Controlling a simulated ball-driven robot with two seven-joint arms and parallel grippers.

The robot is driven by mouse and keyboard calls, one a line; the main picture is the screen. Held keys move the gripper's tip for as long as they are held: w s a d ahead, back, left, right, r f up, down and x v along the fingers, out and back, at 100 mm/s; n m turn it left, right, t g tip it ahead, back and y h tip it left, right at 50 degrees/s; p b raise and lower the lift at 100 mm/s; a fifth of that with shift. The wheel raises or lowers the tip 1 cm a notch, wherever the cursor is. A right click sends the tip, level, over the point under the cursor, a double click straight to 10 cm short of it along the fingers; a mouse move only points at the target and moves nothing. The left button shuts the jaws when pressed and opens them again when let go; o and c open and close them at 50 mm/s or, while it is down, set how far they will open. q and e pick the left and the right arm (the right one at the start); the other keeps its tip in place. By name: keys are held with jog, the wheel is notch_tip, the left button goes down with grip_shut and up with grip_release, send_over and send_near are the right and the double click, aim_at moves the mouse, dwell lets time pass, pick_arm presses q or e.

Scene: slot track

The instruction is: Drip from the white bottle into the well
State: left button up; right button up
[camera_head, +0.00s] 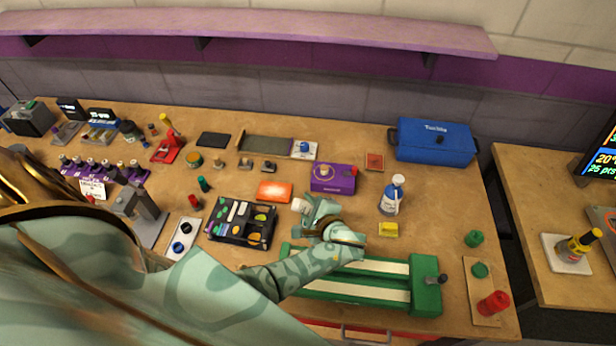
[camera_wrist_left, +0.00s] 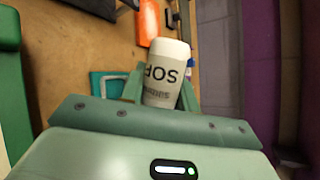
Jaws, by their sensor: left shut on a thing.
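My left gripper (camera_head: 312,212) is shut on the white bottle (camera_head: 300,205) above the middle of the bench. In the left wrist view the bottle (camera_wrist_left: 166,72) sits between the two fingers (camera_wrist_left: 162,92), with dark lettering and a plain white end pointing away. In the head view most of the bottle is hidden by the gripper. A black tray (camera_head: 222,236) with several coloured pieces in compartments lies just left of the gripper. I cannot tell which hollow is the well. My right gripper is not in view.
An orange block (camera_head: 274,191) and a purple box (camera_head: 333,178) lie behind the gripper. A green track with pale strips (camera_head: 352,290) is in front. A yellow block (camera_head: 388,229) and a blue-and-white spray bottle (camera_head: 392,196) stand to the right.

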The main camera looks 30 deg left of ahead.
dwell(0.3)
pick_arm(q)
jog(key=h+p, duration=0.1)
jog(key=p, duration=0.1)
jog(key=r+n+h+p, duration=0.1)
jog(key=p, duration=0.1)
jog(key=shift+n+h, duration=0.3)
jog(key=shift+h, duration=0.1)
jog(key=shift+f+t, duration=0.25)
jog(key=shift+t, duration=0.05)
jog(key=shift+f+n+h, duration=0.25)
jog(key=shift+n+h, duration=0.05)
